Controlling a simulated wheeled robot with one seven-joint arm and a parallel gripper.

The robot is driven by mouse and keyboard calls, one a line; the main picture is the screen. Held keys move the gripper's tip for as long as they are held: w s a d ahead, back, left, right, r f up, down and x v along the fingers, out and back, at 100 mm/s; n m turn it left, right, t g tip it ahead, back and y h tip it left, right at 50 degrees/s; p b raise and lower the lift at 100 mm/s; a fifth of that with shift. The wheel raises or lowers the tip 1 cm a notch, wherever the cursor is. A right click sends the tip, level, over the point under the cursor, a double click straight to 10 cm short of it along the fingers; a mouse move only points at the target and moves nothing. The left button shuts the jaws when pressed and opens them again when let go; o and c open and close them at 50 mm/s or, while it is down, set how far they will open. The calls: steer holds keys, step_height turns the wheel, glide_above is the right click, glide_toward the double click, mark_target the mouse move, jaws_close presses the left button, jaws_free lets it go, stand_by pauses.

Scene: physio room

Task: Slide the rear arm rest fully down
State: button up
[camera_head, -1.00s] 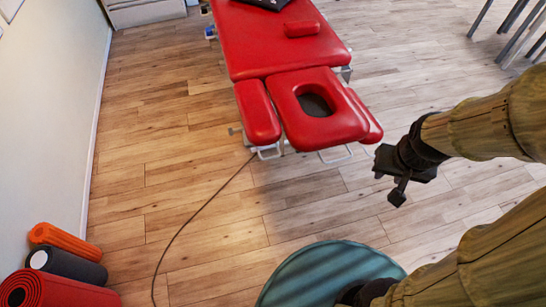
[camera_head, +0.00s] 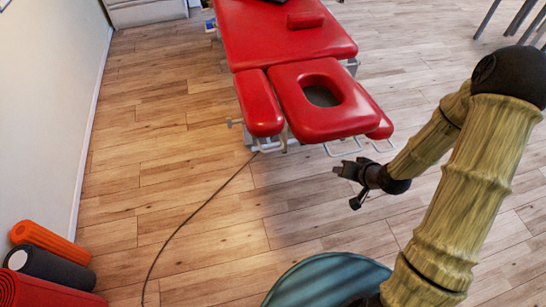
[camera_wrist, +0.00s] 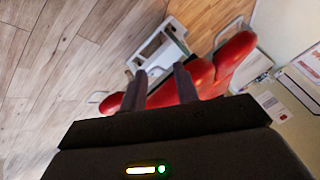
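A red treatment table (camera_head: 280,35) has its face-hole head section (camera_head: 315,115) towards me. A red arm rest pad (camera_head: 258,105) is on the head section's left side. Another arm rest pad (camera_head: 380,125) shows partly on the right, lower than the head section. I cannot tell which is the rear one. White metal loops (camera_head: 343,150) hang below the pads. My gripper (camera_head: 347,186) is in front of the right arm rest, apart from it. In the wrist view my gripper (camera_wrist: 161,88) is open and empty, its fingers overlapping red pads (camera_wrist: 195,75) beyond.
A cable (camera_head: 190,222) runs over the wooden floor from the table. Orange, black and red rolls (camera_head: 45,243) lie by the left wall. Dark metal legs (camera_head: 520,20) stand at the top right.

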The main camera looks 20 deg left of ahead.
mark_target(273, 150)
steer(key=s+a+f+m+t+y+b, duration=0.2)
steer(key=a+f+m+t+y+b, duration=0.3)
steer(key=a+f+m+y+b, duration=0.2)
steer(key=a+f+y+b, duration=0.1)
steer(key=a+f+y, duration=0.1)
steer(key=a+f, duration=0.1)
steer(key=shift+s+a+m+t+y+b, duration=0.15)
steer(key=shift+s+m+t+y+b, duration=0.15)
steer(key=shift+m+y+b, duration=0.1)
steer(key=shift+w+a, duration=0.1)
steer(key=shift+w, duration=0.05)
steer(key=x, duration=1.7)
steer(key=shift+a+f, duration=0.1)
steer(key=shift+f, duration=0.05)
jaws_close()
